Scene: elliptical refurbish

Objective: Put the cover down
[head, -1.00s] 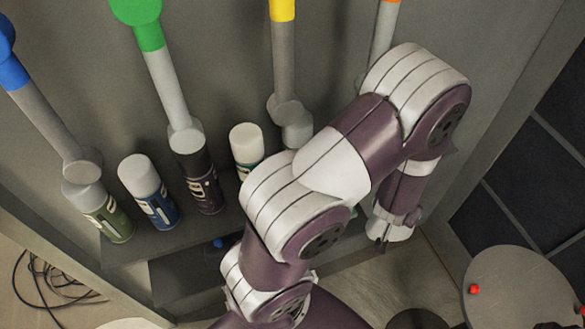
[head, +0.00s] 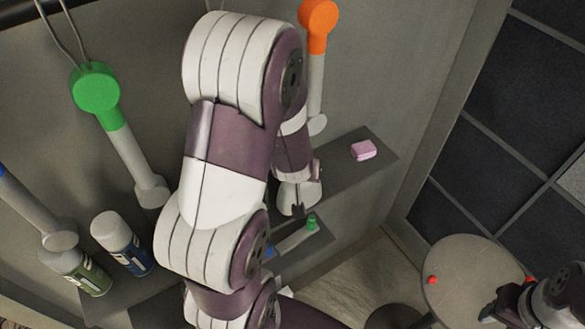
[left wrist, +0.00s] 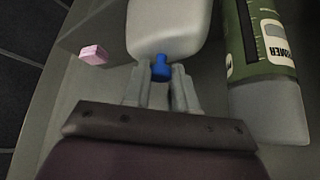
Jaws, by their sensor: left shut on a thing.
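In the left wrist view my left gripper (left wrist: 161,90) is shut with a small blue knob (left wrist: 160,68) between its fingertips. A large pale rounded body (left wrist: 168,28) adjoins the knob and appears to be the cover; its far part is cut off by the frame. In the head view my left arm bends over the shelf, and its pale end (head: 298,197) is beside the recess at the shelf front. A grey bar-like piece (head: 291,239) with a green knob (head: 311,222) lies there. My right gripper (head: 492,308) is dark and empty-looking at the lower right.
A pink block (head: 363,150) lies on the shelf (head: 350,177). A green-labelled can (left wrist: 262,50) stands close beside the left gripper. More cans (head: 122,244) stand at left. A round table (head: 465,262) is at right.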

